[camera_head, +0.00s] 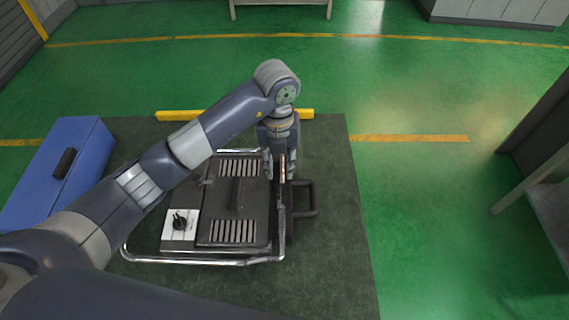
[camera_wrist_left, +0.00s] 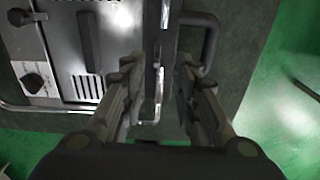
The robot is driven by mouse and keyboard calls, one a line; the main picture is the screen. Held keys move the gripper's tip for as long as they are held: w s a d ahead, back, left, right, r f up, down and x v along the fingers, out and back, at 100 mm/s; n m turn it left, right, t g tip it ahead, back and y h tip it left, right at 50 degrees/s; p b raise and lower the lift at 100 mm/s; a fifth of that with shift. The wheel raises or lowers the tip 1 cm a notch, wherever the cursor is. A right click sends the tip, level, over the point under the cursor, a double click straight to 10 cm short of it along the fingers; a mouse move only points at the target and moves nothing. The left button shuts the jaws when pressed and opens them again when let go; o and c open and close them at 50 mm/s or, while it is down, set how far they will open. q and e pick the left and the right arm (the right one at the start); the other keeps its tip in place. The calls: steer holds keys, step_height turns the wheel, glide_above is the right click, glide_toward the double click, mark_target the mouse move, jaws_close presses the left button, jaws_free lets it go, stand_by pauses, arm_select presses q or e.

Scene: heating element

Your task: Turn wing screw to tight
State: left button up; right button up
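The heating element is a dark metal unit (camera_head: 235,225) with slotted vents, a chrome tube frame and a black knob on a white plate. It lies on a dark mat. My left gripper (camera_head: 280,168) points down over the unit's right edge, by the black side handle (camera_head: 310,198). In the left wrist view, my left gripper (camera_wrist_left: 157,66) has its fingers apart on either side of a narrow metal edge bar (camera_wrist_left: 151,50). Gaps show beside the bar. I cannot make out the wing screw clearly; the gripper may hide it. My right gripper is not in view.
A blue case (camera_head: 75,150) stands at the left of the dark mat (camera_head: 335,270). A yellow bar (camera_head: 180,115) lies along the mat's far edge. A grey bench (camera_head: 550,200) stands at the far right. The green floor between is clear.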

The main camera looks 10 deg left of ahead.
mark_target(279, 191)
arm_select(q)
steer(key=shift+s+a+f+p, duration=0.1)
steer(key=shift+s+f+p, duration=0.15)
steer(key=shift+f, duration=0.2)
steer(key=shift+s+f+p, duration=0.15)
steer(key=shift+f+p, duration=0.05)
steer(key=shift+f, duration=0.2)
step_height(279, 191, down, 3)
steer(key=shift+s+p, duration=0.1)
steer(key=shift+p, duration=0.35)
steer(key=f, duration=0.3)
steer(key=shift+w+f+p, duration=0.1)
steer(key=shift+w+p, duration=0.1)
steer(key=shift+p, duration=0.15)
step_height(279, 191, down, 2)
steer(key=shift+f, duration=0.1)
jaws_close()
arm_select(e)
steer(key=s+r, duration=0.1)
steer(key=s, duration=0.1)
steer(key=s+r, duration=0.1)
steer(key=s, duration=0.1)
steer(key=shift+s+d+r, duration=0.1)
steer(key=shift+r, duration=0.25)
